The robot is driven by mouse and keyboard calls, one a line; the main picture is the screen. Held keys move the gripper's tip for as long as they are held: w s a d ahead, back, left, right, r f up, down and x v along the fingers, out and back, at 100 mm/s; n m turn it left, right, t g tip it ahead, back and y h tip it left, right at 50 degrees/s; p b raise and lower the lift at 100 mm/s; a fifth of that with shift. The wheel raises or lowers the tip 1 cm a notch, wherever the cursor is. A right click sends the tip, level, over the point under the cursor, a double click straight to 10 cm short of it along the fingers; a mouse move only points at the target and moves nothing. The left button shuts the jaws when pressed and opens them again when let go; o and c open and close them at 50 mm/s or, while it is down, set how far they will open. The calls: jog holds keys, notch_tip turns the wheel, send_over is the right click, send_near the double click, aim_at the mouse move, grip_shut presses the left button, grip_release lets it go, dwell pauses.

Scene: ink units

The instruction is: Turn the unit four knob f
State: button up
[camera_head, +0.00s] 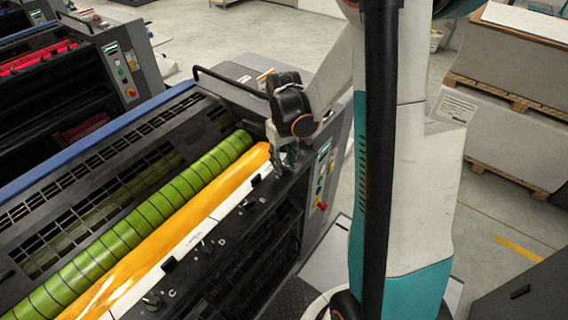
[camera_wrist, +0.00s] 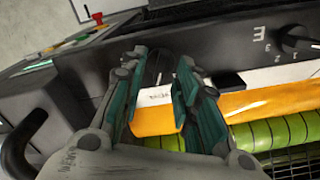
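My gripper (camera_wrist: 160,65) is open at the dark front panel of an ink unit, with its two fingers apart in the wrist view. A dark upright shape (camera_wrist: 158,67) shows between the fingertips. It may be knob f, but its label is hidden and I cannot tell whether the fingers touch it. A black knob (camera_wrist: 296,40) beside a letter E sits to the right in the wrist view. In the head view my gripper (camera_head: 287,157) is at the far right end of the panel, past the knobs by D (camera_head: 206,246) and C (camera_head: 152,300).
An orange ink roller (camera_head: 190,211) and a green roller (camera_head: 150,217) run beside the panel. A control box with a red knob (camera_head: 322,206) stands right of the gripper. A black handrail (camera_head: 230,82) lies behind it. Other units stand at the left.

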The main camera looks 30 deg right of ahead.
jog(key=shift+f, duration=0.3)
grip_shut()
jog(key=shift+m, duration=0.3)
jog(key=m+b, duration=0.1)
jog(key=m, duration=0.3)
jog(key=shift+d+m+b, duration=0.1)
jog(key=shift+m+b, duration=0.2)
jog(key=shift+s+m+b, duration=0.1)
jog(key=shift+m+b, duration=0.35)
jog(key=shift+m, duration=1.85)
